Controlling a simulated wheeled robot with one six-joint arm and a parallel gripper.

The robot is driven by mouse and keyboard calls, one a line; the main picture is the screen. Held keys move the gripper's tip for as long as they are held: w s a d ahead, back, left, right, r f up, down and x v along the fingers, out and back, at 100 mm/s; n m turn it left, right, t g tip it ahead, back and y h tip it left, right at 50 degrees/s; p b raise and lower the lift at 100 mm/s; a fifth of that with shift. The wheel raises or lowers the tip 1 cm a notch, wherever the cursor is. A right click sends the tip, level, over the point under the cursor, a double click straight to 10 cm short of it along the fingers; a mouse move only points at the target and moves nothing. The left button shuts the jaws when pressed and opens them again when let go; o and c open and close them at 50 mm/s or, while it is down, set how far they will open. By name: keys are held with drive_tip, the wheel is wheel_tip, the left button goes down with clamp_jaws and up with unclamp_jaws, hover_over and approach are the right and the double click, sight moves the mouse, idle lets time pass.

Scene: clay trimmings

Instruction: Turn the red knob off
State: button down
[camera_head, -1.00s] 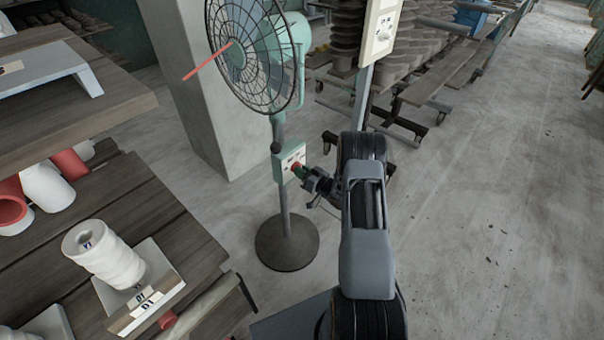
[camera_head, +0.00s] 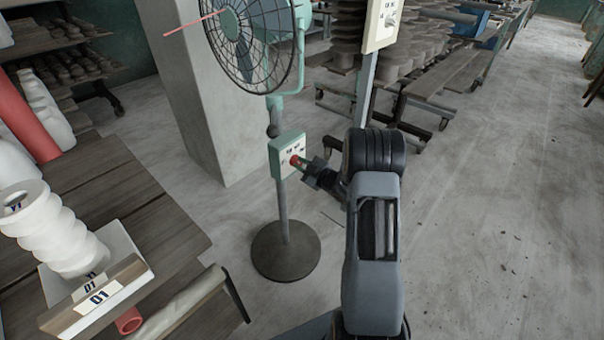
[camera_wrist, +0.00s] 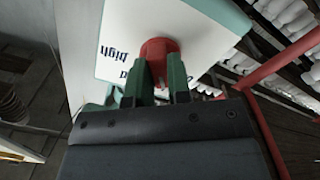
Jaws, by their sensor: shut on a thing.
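The red knob (camera_wrist: 158,50) sits on the white face of a green-edged control box (camera_wrist: 120,35) in the wrist view. Printed words, one reading "high", show upside down beside the knob. In the head view the box (camera_head: 287,155) is on the pole of a standing fan, and the red knob (camera_head: 295,161) shows on its front. My gripper (camera_wrist: 158,75) has its two green fingers on either side of the knob, shut on it. In the head view my gripper (camera_head: 305,166) reaches the box from the right. The knob's pointer setting is too small to tell.
The fan (camera_head: 250,40) stands on a round dark base (camera_head: 286,250) beside a concrete pillar (camera_head: 195,90). A wooden table (camera_head: 150,215) with a white spool (camera_head: 50,230) is at the left. Another switch box (camera_head: 383,22) is at the top. Open floor lies to the right.

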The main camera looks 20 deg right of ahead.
drive_tip(key=n+b, duration=0.1)
drive_tip(key=b, duration=0.1)
drive_tip(key=n+b, duration=0.2)
drive_tip(key=shift+f, duration=0.3)
drive_tip(key=n+b, duration=0.3)
drive_tip(key=shift+r, duration=0.2)
drive_tip(key=shift+r+b, duration=0.1)
drive_tip(key=shift+b, duration=0.2)
drive_tip(key=c, duration=1.1)
unclamp_jaws()
drive_tip(key=shift+o, duration=0.2)
drive_tip(key=p+v, duration=0.2)
drive_tip(key=v, duration=1.1)
drive_tip(key=shift+s+d+p, duration=0.15)
drive_tip(key=shift+s+p, duration=0.2)
